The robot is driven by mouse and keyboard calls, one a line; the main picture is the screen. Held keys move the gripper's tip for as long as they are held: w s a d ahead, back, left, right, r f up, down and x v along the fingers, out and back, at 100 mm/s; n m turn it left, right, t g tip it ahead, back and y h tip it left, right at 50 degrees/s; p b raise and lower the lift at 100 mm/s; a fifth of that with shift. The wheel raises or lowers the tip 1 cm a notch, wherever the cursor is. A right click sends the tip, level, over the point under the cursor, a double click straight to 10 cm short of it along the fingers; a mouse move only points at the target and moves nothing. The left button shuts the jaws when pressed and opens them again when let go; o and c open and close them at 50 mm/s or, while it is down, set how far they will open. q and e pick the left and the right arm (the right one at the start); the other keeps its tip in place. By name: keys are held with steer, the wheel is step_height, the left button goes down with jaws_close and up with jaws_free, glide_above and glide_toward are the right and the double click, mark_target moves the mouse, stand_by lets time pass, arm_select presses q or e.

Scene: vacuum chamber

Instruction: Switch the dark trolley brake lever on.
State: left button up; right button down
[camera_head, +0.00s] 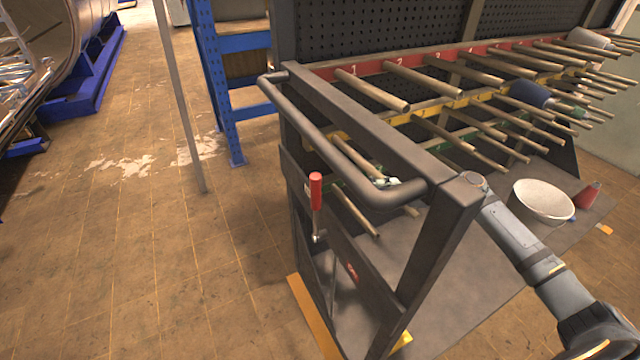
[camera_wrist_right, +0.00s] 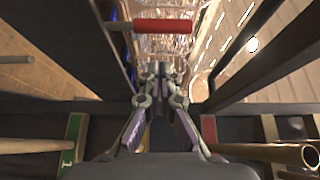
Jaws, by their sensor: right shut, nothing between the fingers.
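The dark trolley (camera_head: 435,260) stands in the middle of the head view. Its brake lever (camera_head: 316,191), a red grip on a thin metal rod, points upward on the trolley's near left end, below the bar handle. In the right wrist view the lever's red grip (camera_wrist_right: 163,26) lies across the picture, just past my fingertips, with a visible gap. My right gripper (camera_wrist_right: 160,72) is shut and empty. In the head view my right arm comes in from the right and passes behind the trolley's corner post, which hides most of the gripper. My left gripper is not in view.
The bar handle (camera_head: 335,140) and the trolley's frame posts crowd my right arm. Rows of pegs (camera_head: 450,80) stick out from the rack.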

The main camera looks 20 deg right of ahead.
mark_target(320, 209)
steer(key=p+x, duration=0.1)
steer(key=x, duration=0.3)
steer(key=p+x, duration=0.1)
steer(key=x, duration=0.4)
steer(key=shift+s+r, duration=0.1)
steer(key=shift+r, duration=0.1)
steer(key=shift+a+f, duration=0.15)
steer(key=shift+a, duration=0.3)
steer(key=shift+f, duration=0.1)
